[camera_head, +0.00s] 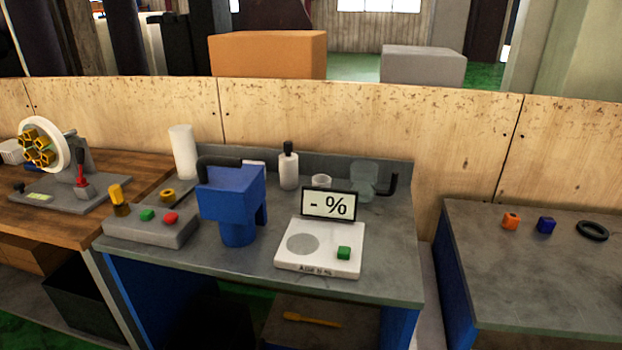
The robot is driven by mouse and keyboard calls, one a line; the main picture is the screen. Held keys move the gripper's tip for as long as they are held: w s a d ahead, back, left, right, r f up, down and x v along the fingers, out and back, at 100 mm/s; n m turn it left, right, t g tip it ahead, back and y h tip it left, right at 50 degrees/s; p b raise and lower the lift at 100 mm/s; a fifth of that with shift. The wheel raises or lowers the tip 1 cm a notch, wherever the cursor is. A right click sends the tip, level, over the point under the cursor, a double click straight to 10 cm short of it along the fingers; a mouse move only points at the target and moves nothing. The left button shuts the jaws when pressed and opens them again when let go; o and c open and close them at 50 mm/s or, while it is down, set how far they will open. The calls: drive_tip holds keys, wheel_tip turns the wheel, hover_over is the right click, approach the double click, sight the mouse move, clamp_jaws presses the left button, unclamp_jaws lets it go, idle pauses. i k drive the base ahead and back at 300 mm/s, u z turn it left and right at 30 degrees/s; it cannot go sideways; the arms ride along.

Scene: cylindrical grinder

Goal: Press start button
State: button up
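A grey control box (150,232) sits at the left of the middle grey bench. It carries a green button (147,215), a red button (171,218) to its right, and a yellow-topped knob (116,195) at its left. I see no label that marks either green button as start. My gripper is not in view.
A blue machine (232,205) with a black handle stands just right of the control box. A white cylinder (183,152) stands behind the box. A white bottle (288,168) and glassware are at the back. Side benches flank the middle one.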

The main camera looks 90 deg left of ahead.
sight(146, 215)
drive_tip(key=u, duration=3.8)
